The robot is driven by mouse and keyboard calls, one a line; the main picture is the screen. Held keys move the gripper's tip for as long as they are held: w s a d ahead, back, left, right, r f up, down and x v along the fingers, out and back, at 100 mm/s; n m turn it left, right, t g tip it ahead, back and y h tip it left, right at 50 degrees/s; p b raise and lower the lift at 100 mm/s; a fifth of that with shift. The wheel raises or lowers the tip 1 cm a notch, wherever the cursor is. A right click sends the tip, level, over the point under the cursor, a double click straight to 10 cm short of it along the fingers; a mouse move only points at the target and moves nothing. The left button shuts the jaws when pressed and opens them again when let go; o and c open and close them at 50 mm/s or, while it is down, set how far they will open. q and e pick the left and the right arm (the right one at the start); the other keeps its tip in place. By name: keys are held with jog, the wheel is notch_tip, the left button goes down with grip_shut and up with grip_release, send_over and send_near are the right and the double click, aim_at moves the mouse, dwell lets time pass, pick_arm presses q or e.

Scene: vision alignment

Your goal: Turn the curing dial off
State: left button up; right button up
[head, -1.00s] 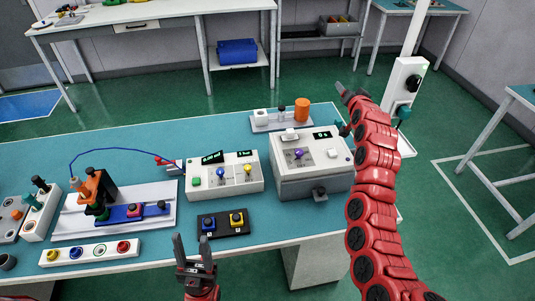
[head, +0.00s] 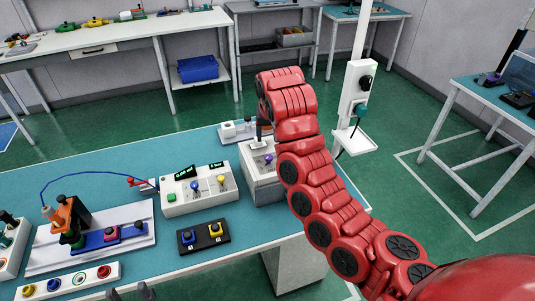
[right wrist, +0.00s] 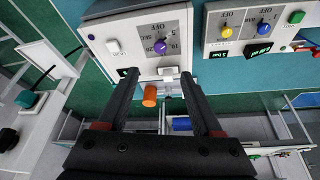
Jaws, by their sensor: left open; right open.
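The curing dial is a purple knob (right wrist: 160,47) on the grey-white box (right wrist: 118,32), with OFF and second marks printed around it. The knob also shows in the head view (head: 268,159), just left of my right arm. Which mark it points to is too small to tell. My right gripper (right wrist: 160,74) is open and empty, its fingers apart over the box near the dial. In the head view it is mostly hidden by my red arm. My left gripper (head: 130,292) is open at the bottom edge, apart from everything, with only its fingertips showing.
An orange cylinder (right wrist: 150,95) stands beyond the box. A white unit with blue and yellow knobs (head: 199,190) stands left of the box. A white post with a switch box (head: 358,90) stands at the right.

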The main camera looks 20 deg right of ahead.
jog(key=b, duration=0.2)
send_near(269, 157)
jog(key=f, duration=0.1)
jog(key=p+x, duration=0.1)
jog(key=x, duration=0.5)
jog(key=shift+w+r, duration=0.1)
jog(key=shift+w, duration=0.1)
jog(key=shift+w+f+p, duration=0.2)
jog(key=shift+f+p, duration=0.15)
jog(key=shift+f, duration=0.3)
jog(key=shift+c, duration=0.4)
grip_shut()
